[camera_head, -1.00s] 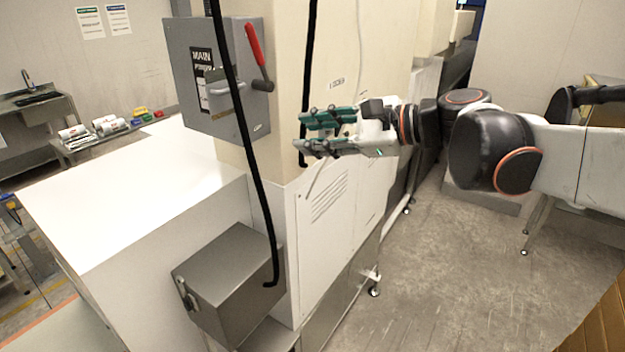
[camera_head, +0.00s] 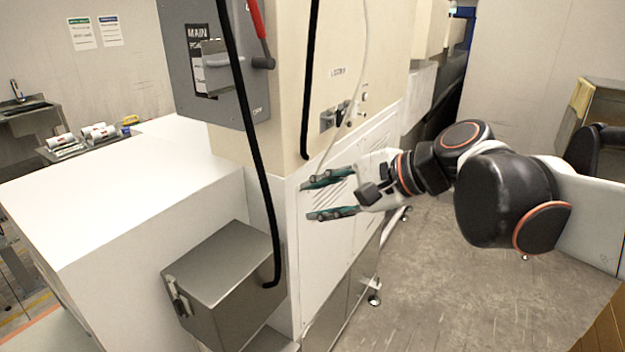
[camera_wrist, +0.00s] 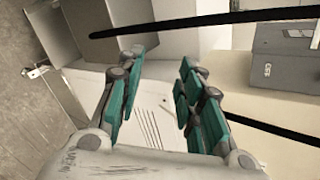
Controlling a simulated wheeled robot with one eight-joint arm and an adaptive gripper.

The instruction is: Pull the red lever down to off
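The red lever (camera_head: 257,20) is on the right side of the grey MAIN switch box (camera_head: 186,60), pointing up from its dark pivot. Its top is cut off by the upper edge of the head view. My gripper (camera_head: 308,201) is open and empty, with its green fingers pointing left. It is below and to the right of the lever, in front of the white vented panel, clear of the lever. In the wrist view, my gripper (camera_wrist: 160,72) shows its fingers apart with nothing between them. The switch box (camera_wrist: 285,60) is at the upper right there; I cannot make out the lever.
A black cable (camera_head: 252,150) hangs in front of the switch box down to a lower metal box (camera_head: 222,265). Another black cable (camera_head: 309,80) runs between the lever and my gripper's side. A white machine top (camera_head: 120,185) lies left. Floor on the right is open.

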